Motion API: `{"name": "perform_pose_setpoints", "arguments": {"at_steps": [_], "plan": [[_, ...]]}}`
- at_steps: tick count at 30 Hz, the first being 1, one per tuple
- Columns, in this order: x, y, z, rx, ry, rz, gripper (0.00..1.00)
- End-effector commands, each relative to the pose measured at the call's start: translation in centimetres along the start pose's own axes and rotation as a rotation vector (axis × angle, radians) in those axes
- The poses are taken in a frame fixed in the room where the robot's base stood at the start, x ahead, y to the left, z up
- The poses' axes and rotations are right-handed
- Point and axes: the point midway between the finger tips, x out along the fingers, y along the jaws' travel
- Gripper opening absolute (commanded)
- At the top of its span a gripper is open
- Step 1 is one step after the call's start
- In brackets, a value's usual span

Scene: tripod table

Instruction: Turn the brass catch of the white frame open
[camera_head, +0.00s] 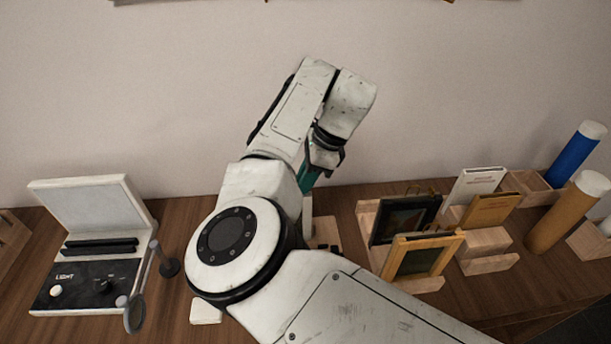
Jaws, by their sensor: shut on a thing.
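My gripper (314,174) points down above the table, right of the middle of my arm. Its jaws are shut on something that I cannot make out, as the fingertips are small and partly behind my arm. A narrow white upright piece (308,205) shows just below the fingers. It may be an edge of the white frame, but my arm covers most of what is there. The brass catch is not visible. I cannot tell whether it is turned.
Right of my gripper, a dark frame (405,217) and a golden frame (424,257) stand in wooden holders. Beyond are booklets (490,209), a blue tube (576,153) and a brown tube (566,214). At left is an open light box (93,203) with a magnifier (135,314).

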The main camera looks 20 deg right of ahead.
Motion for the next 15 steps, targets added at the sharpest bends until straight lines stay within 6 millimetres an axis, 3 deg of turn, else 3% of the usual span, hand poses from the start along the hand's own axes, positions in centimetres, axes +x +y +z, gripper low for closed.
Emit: {"name": "perform_pose_setpoints", "arguments": {"at_steps": [15], "plan": [[-0.16, 0.52, 0.18, 0.371, 0.002, -0.155, 0.0]]}}
